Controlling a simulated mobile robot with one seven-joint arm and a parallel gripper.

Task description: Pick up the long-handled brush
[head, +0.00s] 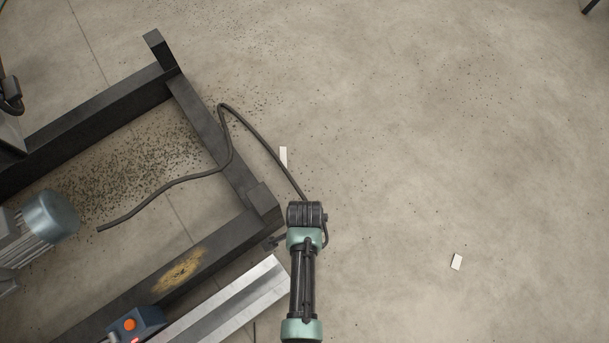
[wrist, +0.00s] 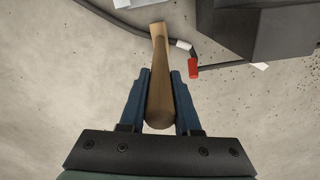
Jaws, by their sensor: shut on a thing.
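In the wrist view a round wooden handle (wrist: 160,100) runs between the two blue fingers of my gripper (wrist: 161,72). The fingers are shut on it, one on each side. The near end of the handle is rounded and lies close to my gripper's palm; the far end runs toward the top of the picture. I take it as the handle of the long-handled brush; no bristles show. In the head view my arm hides the gripper, and the brush cannot be seen there.
A dark steel frame (head: 213,138) stands on the left with a motor (head: 47,215) and a control box with an orange button (head: 137,324). A dark cable (head: 165,187) trails over it. A red piece (wrist: 193,68) lies right of the handle. The concrete floor (head: 450,150) at right is mostly clear.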

